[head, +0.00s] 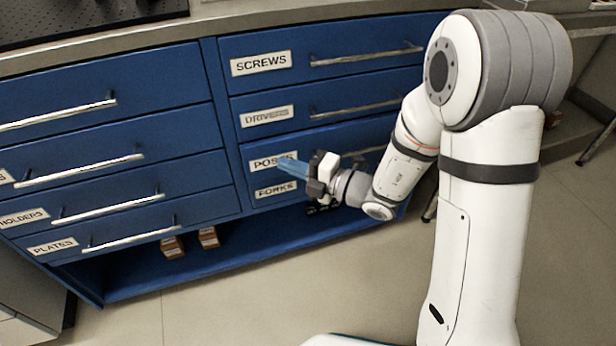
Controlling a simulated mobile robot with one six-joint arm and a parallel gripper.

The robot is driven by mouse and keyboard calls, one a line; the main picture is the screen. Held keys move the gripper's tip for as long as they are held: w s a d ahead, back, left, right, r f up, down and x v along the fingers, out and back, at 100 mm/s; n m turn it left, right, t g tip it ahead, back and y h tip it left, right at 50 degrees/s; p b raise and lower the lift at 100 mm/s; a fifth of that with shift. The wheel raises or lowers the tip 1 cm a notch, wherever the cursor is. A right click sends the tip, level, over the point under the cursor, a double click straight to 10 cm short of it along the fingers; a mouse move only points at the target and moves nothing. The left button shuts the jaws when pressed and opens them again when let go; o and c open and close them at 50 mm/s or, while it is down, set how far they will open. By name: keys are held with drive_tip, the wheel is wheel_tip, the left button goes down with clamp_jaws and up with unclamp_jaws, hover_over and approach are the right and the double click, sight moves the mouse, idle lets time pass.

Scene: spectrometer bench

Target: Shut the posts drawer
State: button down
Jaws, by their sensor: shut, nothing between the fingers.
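The posts drawer (258,151) is in the right column of the blue cabinet, below the drivers drawer and above the forks drawer. Its white label reads POSTS and is partly covered by my gripper. Its handle (373,152) shows only in part, behind my arm. I cannot tell from this view whether the drawer stands out a little or is flush. My gripper (284,167) is shut and empty, its bluish fingers pointing left across the front near the POSTS and FORKS labels. I cannot tell whether it touches the drawer.
The screws (262,63) and drivers (267,115) drawers are above. The left column has several drawers with long bar handles, including plates (53,246). Small brown boxes (208,238) sit on the open bottom shelf (262,254). The floor (230,305) in front is clear.

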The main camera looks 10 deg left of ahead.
sight(263, 146)
drive_tip(key=w+a+b, duration=0.1)
drive_tip(key=w+a, duration=0.2)
drive_tip(key=shift+w+a+b, duration=0.35)
drive_tip(key=shift+w, duration=0.05)
drive_tip(key=shift+w, duration=0.1)
